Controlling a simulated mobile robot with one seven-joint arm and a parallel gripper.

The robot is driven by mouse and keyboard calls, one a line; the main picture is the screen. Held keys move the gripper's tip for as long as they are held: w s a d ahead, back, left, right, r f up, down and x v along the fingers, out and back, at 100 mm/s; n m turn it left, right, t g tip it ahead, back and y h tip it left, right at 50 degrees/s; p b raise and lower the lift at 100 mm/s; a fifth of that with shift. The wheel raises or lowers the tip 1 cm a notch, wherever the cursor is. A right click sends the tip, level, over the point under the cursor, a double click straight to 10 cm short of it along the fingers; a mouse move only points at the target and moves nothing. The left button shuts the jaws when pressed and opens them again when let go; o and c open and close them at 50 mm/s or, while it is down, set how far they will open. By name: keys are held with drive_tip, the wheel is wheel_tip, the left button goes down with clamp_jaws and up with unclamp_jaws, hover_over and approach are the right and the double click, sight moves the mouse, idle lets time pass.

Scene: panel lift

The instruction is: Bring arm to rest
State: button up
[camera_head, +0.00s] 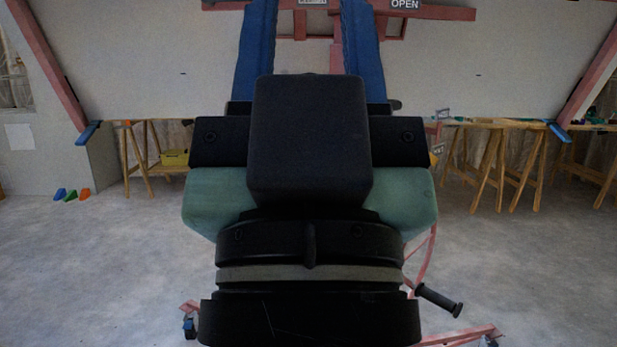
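My gripper (309,45) fills the middle of the head view and points away from me. Its two blue fingers stand well apart, with nothing seen held between them. Their far ends run to the top edge of the picture. My black and green wrist hides much of what is behind it. Beyond it stands the red panel lift (440,13), with a large white panel (160,70) across the upper view. The lift's red arms slope down at both sides to blue ends. An "OPEN" sign (405,5) shows at the top.
A black crank handle (440,300) sits right of my wrist, near red lift legs (465,338) on the floor. Wooden trestles (495,160) stand behind at right, with another (140,160) at left. Small coloured blocks (72,195) lie at left. Grey floor (100,270) is clear on both sides.

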wheel_tip(320, 180, up, 29)
drive_tip(key=p, duration=2.6)
drive_tip(key=shift+p, duration=0.3)
